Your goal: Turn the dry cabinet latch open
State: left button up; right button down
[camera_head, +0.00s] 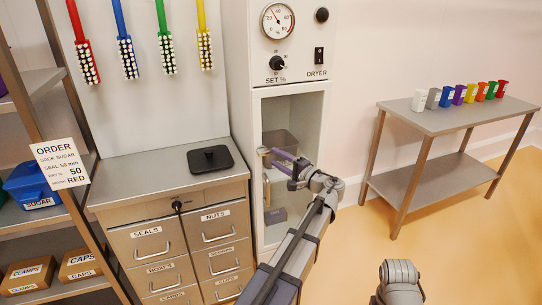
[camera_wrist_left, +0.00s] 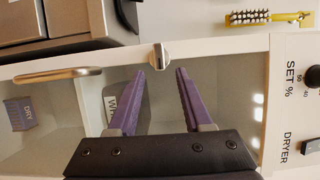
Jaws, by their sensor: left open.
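The dry cabinet (camera_head: 241,150) is a tall white unit with a clear-fronted door (camera_head: 309,120) below its dial panel. Its latch (camera_wrist_left: 160,57) is a small silver knob on the door's edge in the left wrist view. My left gripper (camera_wrist_left: 160,73) is open, with purple fingers on either side of the latch's line and their tips just short of it. It looks empty. In the head view my left gripper (camera_head: 272,157) is at the door's left edge and largely hides the latch.
A long door handle (camera_head: 266,190) is below the latch. A drawer unit (camera_head: 170,185) with a black pad (camera_head: 210,158) stands left of the cabinet. A steel table (camera_head: 455,118) with several colored cups is at right. Open floor lies between.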

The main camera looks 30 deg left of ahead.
pick_arm(q)
jog(key=shift+v, duration=1.6)
jog(key=shift+s+f, duration=0.1)
jog(key=s+d+f+g+h, duration=0.4)
jog(key=s+d+f+h, duration=0.9)
jog(key=s+d+f, duration=0.75)
jog(key=s+d+f+g+h, duration=0.1)
jog(key=s+d+g+h, duration=0.15)
jog(key=s+d, duration=0.45)
notch_tip(320, 180, up, 12)
jog(key=w+d+p, duration=0.1)
jog(key=p, duration=1.1)
jog(key=shift+w+t, duration=0.2)
jog(key=shift+t, duration=0.15)
